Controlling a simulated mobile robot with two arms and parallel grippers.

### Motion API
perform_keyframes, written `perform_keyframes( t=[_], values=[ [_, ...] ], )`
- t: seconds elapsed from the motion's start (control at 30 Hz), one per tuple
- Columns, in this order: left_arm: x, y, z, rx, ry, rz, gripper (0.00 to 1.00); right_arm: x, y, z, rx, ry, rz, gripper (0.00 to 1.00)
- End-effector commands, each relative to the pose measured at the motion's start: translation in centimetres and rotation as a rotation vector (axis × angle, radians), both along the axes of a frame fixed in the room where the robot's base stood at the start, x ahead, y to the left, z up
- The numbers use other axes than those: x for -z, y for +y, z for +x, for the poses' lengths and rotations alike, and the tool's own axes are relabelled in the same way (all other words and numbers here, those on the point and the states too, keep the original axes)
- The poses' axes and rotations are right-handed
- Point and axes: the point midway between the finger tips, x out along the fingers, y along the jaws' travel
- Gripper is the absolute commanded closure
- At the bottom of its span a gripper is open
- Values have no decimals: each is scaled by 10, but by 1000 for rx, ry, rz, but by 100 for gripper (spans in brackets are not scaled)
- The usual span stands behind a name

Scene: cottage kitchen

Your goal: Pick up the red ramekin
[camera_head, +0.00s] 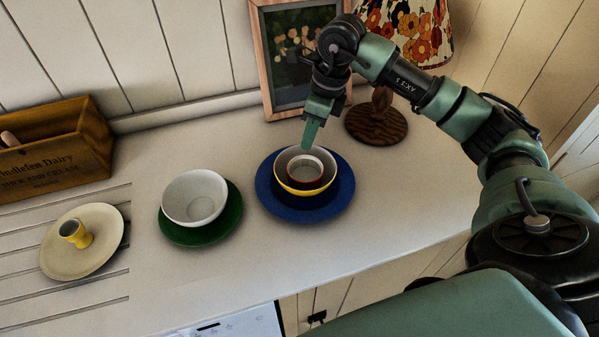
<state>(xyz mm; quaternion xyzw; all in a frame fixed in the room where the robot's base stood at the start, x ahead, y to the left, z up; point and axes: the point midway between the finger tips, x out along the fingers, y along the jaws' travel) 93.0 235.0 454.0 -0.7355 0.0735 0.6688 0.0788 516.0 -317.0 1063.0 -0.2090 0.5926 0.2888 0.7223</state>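The red ramekin (304,171), with a pale inside and a red rim, sits inside a yellow bowl (304,189) with a grey-white inside. The bowl stands on a blue plate (270,200) on the counter. My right gripper (310,139) points down just behind and above the ramekin, its tip close to the far rim of the bowl. Its fingers overlap in this view, so I cannot tell whether they are apart or touch the ramekin. My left gripper is not in view.
A white bowl (194,197) on a green plate (225,226) stands to the left. Farther left are a cream plate (70,262) with a yellow egg cup (75,233) and a wooden crate (55,150). A picture frame (268,62) and a lamp (376,128) stand behind.

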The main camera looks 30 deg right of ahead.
Motion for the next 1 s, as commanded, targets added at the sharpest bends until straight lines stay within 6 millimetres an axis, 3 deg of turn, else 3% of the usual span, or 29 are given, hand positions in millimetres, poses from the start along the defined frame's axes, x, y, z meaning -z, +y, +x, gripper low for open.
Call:
perform_keyframes(
  t=[0.07, 0.17, 0.63, 0.93, 0.97, 1.0],
  values=[
    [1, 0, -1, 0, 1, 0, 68, 0, -17, -2, 18, 17, -54, 83],
    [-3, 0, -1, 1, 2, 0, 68, 7, -23, -3, 25, 28, -76, 83],
    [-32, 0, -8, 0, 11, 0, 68, 65, -14, 9, 22, 26, -71, 83],
    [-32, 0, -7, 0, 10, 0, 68, 74, -14, 10, 22, 24, -71, 83],
    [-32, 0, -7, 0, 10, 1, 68, 74, -14, 10, 22, 24, -71, 86],
    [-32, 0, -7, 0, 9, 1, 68, 74, -14, 10, 22, 24, -71, 97]
  ],
)
